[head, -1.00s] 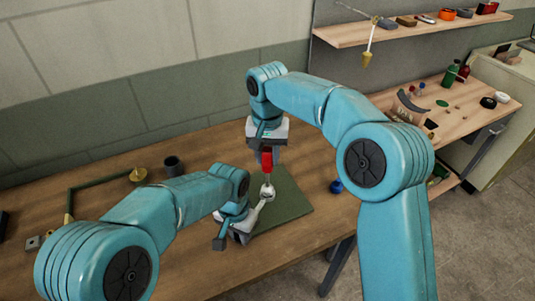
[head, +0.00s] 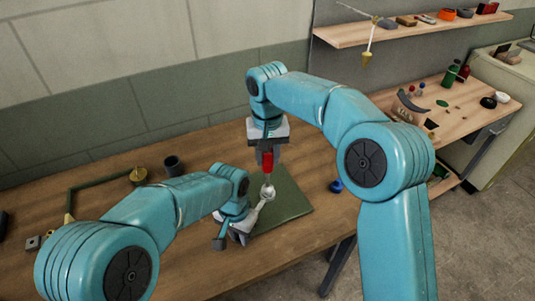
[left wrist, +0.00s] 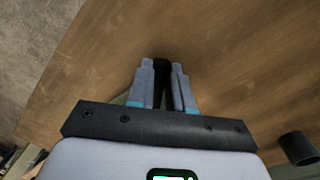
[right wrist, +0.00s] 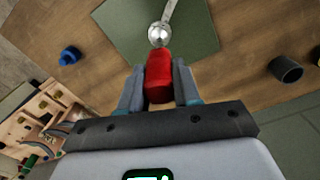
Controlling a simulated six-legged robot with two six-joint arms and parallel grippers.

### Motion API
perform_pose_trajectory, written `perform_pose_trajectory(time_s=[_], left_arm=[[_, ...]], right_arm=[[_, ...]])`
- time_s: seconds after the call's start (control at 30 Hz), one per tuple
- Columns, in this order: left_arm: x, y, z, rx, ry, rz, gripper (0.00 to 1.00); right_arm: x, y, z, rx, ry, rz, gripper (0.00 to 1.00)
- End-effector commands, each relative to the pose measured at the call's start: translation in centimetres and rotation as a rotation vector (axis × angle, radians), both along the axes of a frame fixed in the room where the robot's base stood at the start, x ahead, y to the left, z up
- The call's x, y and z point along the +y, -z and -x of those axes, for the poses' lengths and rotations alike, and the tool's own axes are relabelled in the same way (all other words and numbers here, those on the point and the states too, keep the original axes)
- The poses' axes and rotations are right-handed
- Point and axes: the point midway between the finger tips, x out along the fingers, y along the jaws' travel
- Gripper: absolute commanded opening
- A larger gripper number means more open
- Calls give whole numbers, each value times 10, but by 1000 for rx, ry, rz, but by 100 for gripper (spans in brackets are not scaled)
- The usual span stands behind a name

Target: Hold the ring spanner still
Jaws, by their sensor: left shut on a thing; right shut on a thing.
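The ring spanner (head: 263,203) is a silver bar that runs from my left gripper (head: 246,225) to a round metal piece (head: 268,191) above the green mat (head: 293,205). My left gripper is shut on the spanner's near end. In the left wrist view, its fingers (left wrist: 162,85) close around something dark, and the rest of the spanner is hidden. My right gripper (head: 267,152) points down, shut on a red handle (right wrist: 159,75). The handle stands over the round piece, which also shows in the right wrist view (right wrist: 159,34). Whether they touch is unclear.
A dark cup (head: 173,165), a brass-coloured piece (head: 138,175) and a green frame (head: 95,182) are on the wooden bench at left. A blue object (head: 336,186) lies right of the mat. A wooden shelf (head: 350,34) and a second bench (head: 455,118) are at the right.

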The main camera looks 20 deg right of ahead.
Motion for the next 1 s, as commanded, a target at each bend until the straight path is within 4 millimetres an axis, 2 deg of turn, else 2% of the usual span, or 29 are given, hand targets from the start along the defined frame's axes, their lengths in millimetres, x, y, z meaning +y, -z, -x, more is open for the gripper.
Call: perform_pose_trajectory(time_s=[0.17, 0.5, 0.77, 0.87, 1.0], left_arm=[[0, 0, 0, 1, 0, -2, 0], [0, 0, 0, 1, 0, -2, 0], [0, 0, 0, 1, 0, -2, 0], [0, 0, 0, 1, 0, -2, 0], [0, 0, 0, 1, 0, -2, 0]], right_arm=[[0, -2, 0, -1, 1, 0, 0], [0, -19, 0, -1, 0, 0, 0], [0, -20, 0, -1, 0, 0, 0], [0, -20, 0, -1, -107, 0, 0], [1, -19, 0, -1, -393, 0, 0]])
